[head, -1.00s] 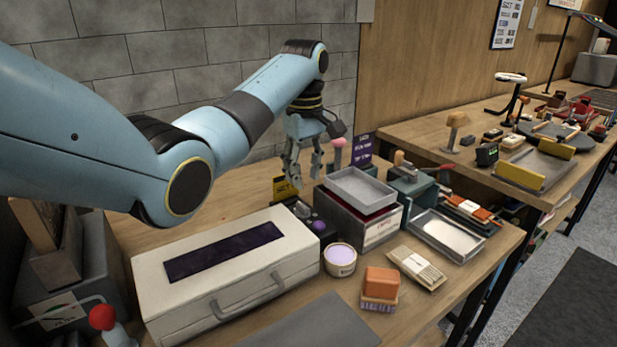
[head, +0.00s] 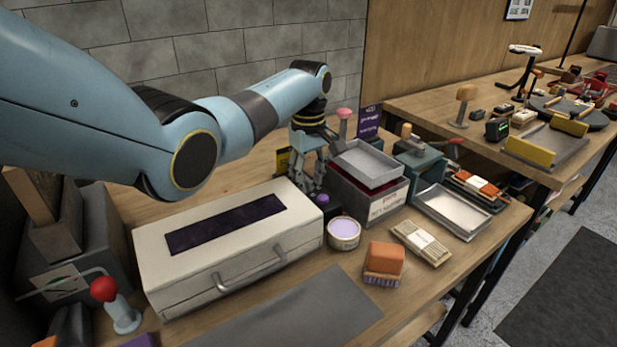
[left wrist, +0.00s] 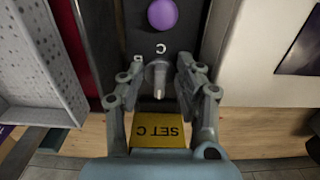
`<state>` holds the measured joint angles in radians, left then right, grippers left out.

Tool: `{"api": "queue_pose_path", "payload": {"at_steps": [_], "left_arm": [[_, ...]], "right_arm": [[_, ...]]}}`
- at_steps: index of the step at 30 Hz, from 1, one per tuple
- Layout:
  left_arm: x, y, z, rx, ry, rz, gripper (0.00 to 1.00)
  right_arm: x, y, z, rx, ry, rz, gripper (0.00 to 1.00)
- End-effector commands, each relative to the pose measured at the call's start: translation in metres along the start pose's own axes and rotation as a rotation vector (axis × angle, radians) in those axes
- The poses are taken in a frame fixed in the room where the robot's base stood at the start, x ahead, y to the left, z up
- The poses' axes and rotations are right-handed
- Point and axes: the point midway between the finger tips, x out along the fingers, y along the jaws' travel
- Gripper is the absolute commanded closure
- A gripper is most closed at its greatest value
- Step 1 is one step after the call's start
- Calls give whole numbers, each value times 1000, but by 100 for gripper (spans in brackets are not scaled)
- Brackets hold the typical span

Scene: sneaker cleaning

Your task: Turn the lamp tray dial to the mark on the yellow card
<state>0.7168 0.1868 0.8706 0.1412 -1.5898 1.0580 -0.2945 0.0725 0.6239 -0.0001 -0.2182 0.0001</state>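The grey dial (left wrist: 157,78) sits on a dark control panel (left wrist: 188,22) in the left wrist view. Its narrow end points down the picture, towards the yellow card (left wrist: 160,134), which reads "SET C" upside down. A letter C shows on the panel above the dial, and another mark to the upper left. The card also shows in the head view (head: 283,161), partly behind my arm. My left gripper (head: 309,187) is lowered over the panel. In the wrist view its open fingers (left wrist: 158,84) stand on both sides of the dial, with gaps. My right gripper is out of view.
A purple button (left wrist: 162,14) is beyond the dial. The white case (head: 230,277) with a dark window stands beside the panel. A grey tray on a box (head: 367,163) is close on the other side. A purple tub (head: 343,233) and orange-topped brush (head: 385,262) stand in front.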

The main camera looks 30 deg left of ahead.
Motion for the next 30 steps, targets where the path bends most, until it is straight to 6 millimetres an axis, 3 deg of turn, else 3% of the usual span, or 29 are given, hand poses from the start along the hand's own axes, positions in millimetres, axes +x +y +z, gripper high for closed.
{"api": "queue_pose_path", "payload": {"at_steps": [5, 13, 30], "left_arm": [[0, 0, 0, 0, 0, 0, 65], [0, 0, 0, 0, 0, 0, 100], [-2, -1, 0, 93, -1, -2, 100]], "right_arm": [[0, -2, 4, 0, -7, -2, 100], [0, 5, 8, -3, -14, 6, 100], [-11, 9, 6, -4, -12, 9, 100]]}}
